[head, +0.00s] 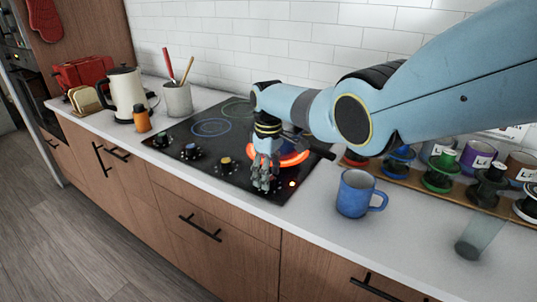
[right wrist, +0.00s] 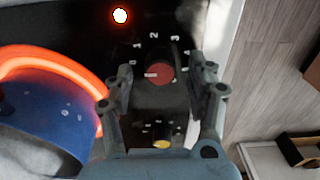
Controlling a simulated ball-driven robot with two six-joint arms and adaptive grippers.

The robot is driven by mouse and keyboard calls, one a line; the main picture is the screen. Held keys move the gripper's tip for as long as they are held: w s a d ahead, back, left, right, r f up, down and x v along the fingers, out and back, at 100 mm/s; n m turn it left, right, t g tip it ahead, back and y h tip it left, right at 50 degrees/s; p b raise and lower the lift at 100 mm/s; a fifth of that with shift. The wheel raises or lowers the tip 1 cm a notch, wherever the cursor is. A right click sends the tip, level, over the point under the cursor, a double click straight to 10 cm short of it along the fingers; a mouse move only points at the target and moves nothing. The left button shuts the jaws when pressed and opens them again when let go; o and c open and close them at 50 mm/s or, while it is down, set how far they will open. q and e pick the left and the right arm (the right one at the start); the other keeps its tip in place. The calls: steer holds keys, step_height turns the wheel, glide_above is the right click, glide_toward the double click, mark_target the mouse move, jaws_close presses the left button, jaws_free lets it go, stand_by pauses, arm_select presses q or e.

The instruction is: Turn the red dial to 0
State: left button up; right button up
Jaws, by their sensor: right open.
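The red dial (right wrist: 160,74) is on the black cooktop (head: 185,128), with white numerals around it in the right wrist view. A short white mark on the dial points toward the left of that view; I cannot tell exactly which numeral it meets. My right gripper (head: 263,183) is at the cooktop's front right, fingers down. In the right wrist view its open fingers (right wrist: 166,78) stand on either side of the dial; contact is not clear. In the head view the gripper hides the dial. My left gripper is not in view.
A burner ring (head: 300,158) glows orange-red around a blue pot (right wrist: 40,140) close to the gripper. An indicator light (right wrist: 120,16) is lit. A yellow dial (right wrist: 161,142) sits beside the red one. A blue mug (head: 355,193) stands on the counter to the right.

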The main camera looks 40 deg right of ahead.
step_height(320, 180, up, 11)
stand_by(0.3)
stand_by(0.4)
